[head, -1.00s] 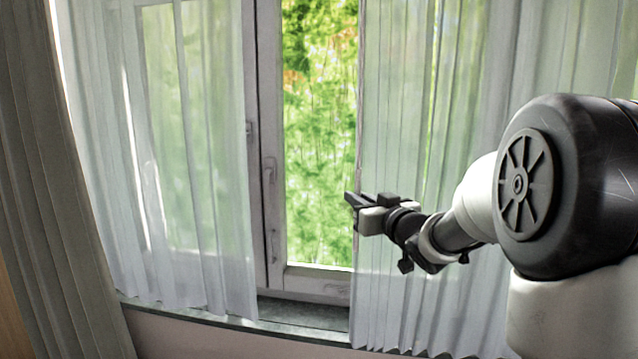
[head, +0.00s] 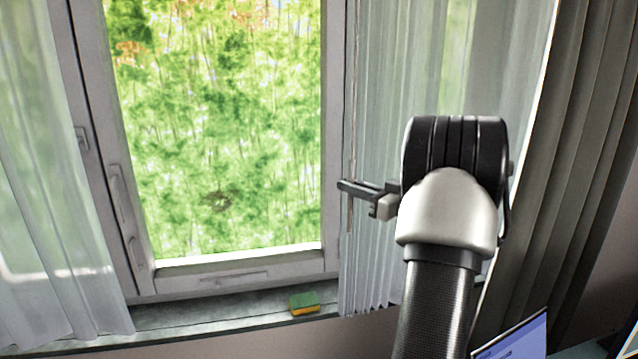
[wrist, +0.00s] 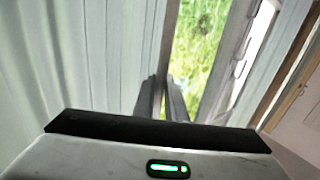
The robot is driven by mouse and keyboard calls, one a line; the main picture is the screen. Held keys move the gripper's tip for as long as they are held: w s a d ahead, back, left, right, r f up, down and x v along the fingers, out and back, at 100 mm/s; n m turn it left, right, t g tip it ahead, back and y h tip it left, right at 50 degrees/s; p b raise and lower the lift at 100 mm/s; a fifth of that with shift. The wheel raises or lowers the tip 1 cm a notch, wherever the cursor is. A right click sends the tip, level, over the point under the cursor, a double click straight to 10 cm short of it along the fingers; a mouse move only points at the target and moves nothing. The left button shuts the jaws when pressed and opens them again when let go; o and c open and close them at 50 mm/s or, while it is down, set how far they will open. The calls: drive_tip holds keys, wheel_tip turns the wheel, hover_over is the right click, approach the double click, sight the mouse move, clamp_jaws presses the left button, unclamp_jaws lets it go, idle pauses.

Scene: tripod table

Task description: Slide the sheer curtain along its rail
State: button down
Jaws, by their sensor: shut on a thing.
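The right sheer curtain (head: 385,120) hangs in bunched folds over the right side of the window. My gripper (head: 345,188) is at this curtain's left edge, about midway up the window, and is shut on that edge. The wrist view shows my gripper's two fingers (wrist: 162,98) close together at the border between the pale curtain (wrist: 95,50) and the green outdoors. The left sheer curtain (head: 50,190) hangs apart at the far left. The curtain rail is out of view in all frames.
The window (head: 225,120) between the curtains is uncovered. A green and yellow sponge (head: 304,303) lies on the sill (head: 215,312). A heavy grey drape (head: 575,130) hangs at the right. A blue-screened laptop or panel (head: 515,338) shows at the lower right.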

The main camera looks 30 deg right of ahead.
drive_tip(key=shift+s+d, duration=0.25)
drive_tip(key=shift+d, duration=0.45)
drive_tip(key=shift+s+d, duration=0.2)
drive_tip(key=shift+d, duration=0.45)
drive_tip(key=shift+s+d, duration=0.25)
drive_tip(key=shift+d, duration=0.45)
drive_tip(key=shift+r, duration=0.1)
drive_tip(key=c, duration=1.8)
unclamp_jaws()
drive_tip(key=shift+w, duration=0.1)
drive_tip(key=b+v, duration=0.1)
drive_tip(key=v, duration=1.6)
drive_tip(key=shift+s+b, duration=0.25)
drive_tip(key=shift+b, duration=0.1)
drive_tip(key=shift+w+a, duration=0.1)
